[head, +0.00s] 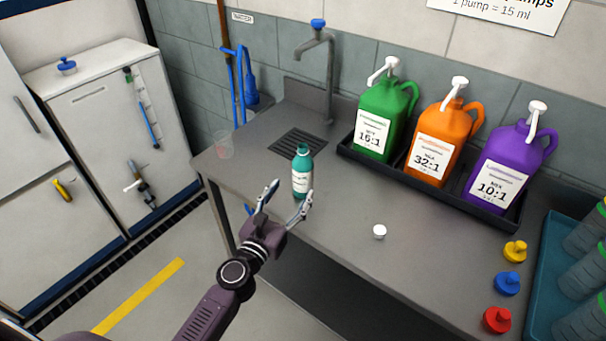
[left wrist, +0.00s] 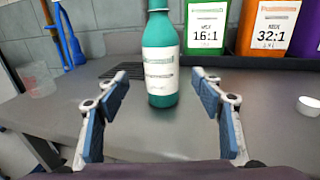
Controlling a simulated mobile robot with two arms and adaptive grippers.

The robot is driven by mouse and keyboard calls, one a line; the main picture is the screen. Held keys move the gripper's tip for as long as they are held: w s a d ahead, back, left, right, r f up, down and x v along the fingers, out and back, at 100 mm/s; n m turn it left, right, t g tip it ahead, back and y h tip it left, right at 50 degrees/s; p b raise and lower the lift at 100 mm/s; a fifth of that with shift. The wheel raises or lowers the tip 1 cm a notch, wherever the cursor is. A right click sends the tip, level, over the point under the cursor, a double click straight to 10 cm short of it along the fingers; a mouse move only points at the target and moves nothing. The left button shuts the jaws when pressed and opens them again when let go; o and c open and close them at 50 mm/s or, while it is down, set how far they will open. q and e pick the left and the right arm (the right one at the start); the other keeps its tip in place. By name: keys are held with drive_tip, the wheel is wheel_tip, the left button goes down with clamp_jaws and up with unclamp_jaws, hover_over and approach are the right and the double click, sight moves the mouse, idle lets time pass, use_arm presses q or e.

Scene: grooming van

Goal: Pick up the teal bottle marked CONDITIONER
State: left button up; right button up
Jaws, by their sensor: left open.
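The teal bottle (head: 302,173) stands upright on the grey counter near its front edge, uncapped at the top as far as I can see, with a white label too small to read. In the left wrist view the bottle (left wrist: 161,60) stands straight ahead, between and beyond the fingertips, its top cut off by the frame. My left gripper (head: 287,196) is open and empty, just in front of the bottle; its fingers (left wrist: 161,100) are spread to either side and do not touch it. My right gripper is not in view.
Green (head: 380,118), orange (head: 440,145) and purple (head: 505,165) pump jugs stand in a black tray behind. A white cap (head: 379,231) lies to the right. A clear cup (head: 223,145) stands left. A tap (head: 318,65) rises behind. Coloured caps and a teal tray (head: 545,270) are far right.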

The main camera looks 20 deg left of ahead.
sight(299, 179)
use_arm(q)
drive_tip(key=shift+w+d+r, duration=0.1)
drive_tip(key=shift+w+d, duration=0.1)
drive_tip(key=shift+w, duration=1.05)
drive_tip(key=shift+w+d+r, duration=0.1)
drive_tip(key=shift+w+d, duration=0.05)
drive_tip(key=shift+w, duration=1.15)
drive_tip(key=shift+w+d+r, duration=0.1)
drive_tip(key=shift+w+d, duration=0.1)
drive_tip(key=shift+w, duration=1.05)
drive_tip(key=c, duration=1.2)
drive_tip(key=shift+c, duration=1)
drive_tip(key=shift+r+p, duration=0.2)
drive_tip(key=shift+p, duration=0.15)
